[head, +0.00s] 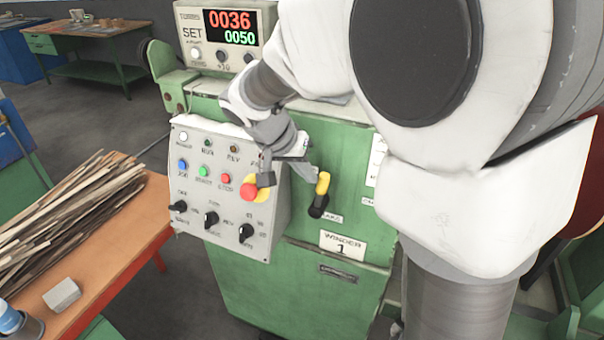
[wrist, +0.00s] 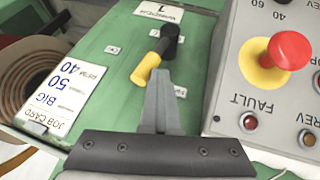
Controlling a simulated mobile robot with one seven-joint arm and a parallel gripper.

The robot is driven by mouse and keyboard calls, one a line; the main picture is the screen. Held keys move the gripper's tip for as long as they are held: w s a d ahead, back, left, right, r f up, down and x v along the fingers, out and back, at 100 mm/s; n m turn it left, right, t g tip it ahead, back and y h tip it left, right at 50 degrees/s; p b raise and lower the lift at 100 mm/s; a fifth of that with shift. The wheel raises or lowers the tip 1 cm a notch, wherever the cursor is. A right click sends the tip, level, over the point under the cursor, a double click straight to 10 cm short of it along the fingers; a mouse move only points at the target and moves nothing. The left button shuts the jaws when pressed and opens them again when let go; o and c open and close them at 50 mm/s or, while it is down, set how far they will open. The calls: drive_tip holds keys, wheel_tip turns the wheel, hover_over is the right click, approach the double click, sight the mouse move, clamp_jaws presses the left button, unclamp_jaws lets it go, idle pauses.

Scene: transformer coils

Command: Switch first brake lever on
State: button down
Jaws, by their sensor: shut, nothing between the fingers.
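The brake lever (head: 322,184) is a short handle, yellow at its upper end and black at its lower end, on the green front of the winder, right of the control box. The wrist view shows the lever (wrist: 145,69) upside down, with the yellow end nearest my fingers. My gripper (head: 311,174) is shut and empty, just left of the yellow end in the head view. In the wrist view its fingertips (wrist: 158,74) lie close beside the yellow end; I cannot tell whether they touch. A small label near the lever is too small to read fully.
The grey control box (head: 222,232) with buttons, knobs and a red emergency stop (head: 249,191) stands close left of my gripper. A counter display (head: 228,32) is above. A job card (wrist: 62,92) is on the green panel. An orange table (head: 112,265) with wood strips stands at left.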

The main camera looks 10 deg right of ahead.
sight(327, 181)
drive_tip(key=d+y+b, duration=0.1)
drive_tip(key=s+d+t+y+b, duration=0.1)
drive_tip(key=b, duration=0.1)
drive_tip(key=s+d+m+t+b, duration=0.1)
drive_tip(key=shift+s+d+f+y+b, duration=0.1)
drive_tip(key=shift+s+f+y+b, duration=0.05)
drive_tip(key=shift+f+y+b, duration=0.2)
drive_tip(key=s+d+t+y+b, duration=0.1)
drive_tip(key=b, duration=0.1)
drive_tip(key=s+d+f+t+y+b, duration=0.1)
drive_tip(key=b, duration=0.1)
drive_tip(key=s+d+f+m+t+y+b, duration=0.1)
drive_tip(key=d+y+b, duration=0.1)
drive_tip(key=b, duration=0.1)
drive_tip(key=shift+d+f, duration=0.1)
drive_tip(key=shift+f, duration=0.1)
drive_tip(key=shift+s+d+f, duration=0.15)
drive_tip(key=shift+s+f, duration=0.05)
drive_tip(key=shift+s+r, duration=0.1)
